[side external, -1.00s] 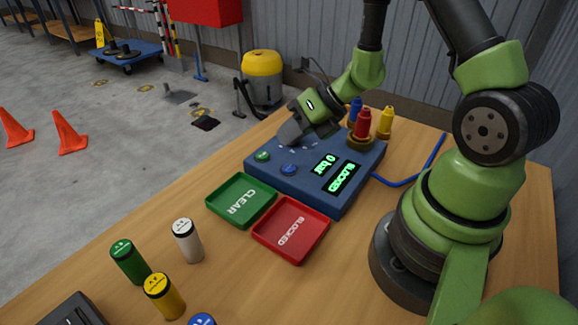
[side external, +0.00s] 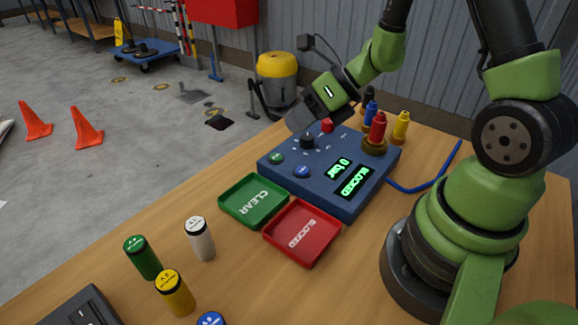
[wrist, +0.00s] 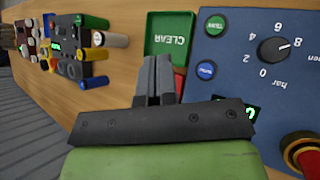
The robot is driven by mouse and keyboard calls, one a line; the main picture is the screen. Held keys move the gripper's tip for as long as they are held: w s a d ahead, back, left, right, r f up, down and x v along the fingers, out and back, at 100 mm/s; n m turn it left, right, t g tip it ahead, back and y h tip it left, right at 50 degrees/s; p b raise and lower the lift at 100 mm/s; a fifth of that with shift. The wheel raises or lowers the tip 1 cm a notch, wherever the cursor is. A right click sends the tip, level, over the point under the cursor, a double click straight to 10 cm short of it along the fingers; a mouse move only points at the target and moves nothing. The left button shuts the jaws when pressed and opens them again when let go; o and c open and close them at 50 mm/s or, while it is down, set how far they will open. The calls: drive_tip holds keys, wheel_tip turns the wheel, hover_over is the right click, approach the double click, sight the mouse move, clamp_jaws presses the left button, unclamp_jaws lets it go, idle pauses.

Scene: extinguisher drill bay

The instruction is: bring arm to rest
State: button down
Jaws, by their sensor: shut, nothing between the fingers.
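My gripper (side external: 302,119) is above the back left part of the blue control box (side external: 335,206), apart from it, with its fingers together and empty. In the wrist view the shut fingers of my gripper (wrist: 158,80) point toward the trays, with the blue box (wrist: 240,75) to the right. The box has a black dial (side external: 307,142), a green button (side external: 277,158), a blue button (side external: 302,171) and a red knob (side external: 327,125). Its display (side external: 354,181) reads "0 bar" and "BLOCKED".
A green CLEAR tray (side external: 228,216) and a red BLOCKED tray (side external: 278,252) lie before the box, both empty. Several cylinders, including a white one (side external: 201,240), stand at the front left. A blue hose (side external: 430,185) lies right.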

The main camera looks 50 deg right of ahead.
drive_tip(key=s+a+r+n+g, duration=0.1)
drive_tip(key=s+a+r+n, duration=0.2)
drive_tip(key=r+n, duration=0.35)
drive_tip(key=s+a+r+n+g, duration=0.1)
drive_tip(key=s+a+r+n, duration=0.25)
drive_tip(key=n, duration=0.55)
drive_tip(key=s+d+r+n+t+h, duration=0.2)
drive_tip(key=s+r+n+h, duration=0.2)
drive_tip(key=n, duration=1.1)
drive_tip(key=shift+s+d+r, duration=0.2)
drive_tip(key=shift+s+r, duration=1.1)
drive_tip(key=shift+s, duration=0.85)
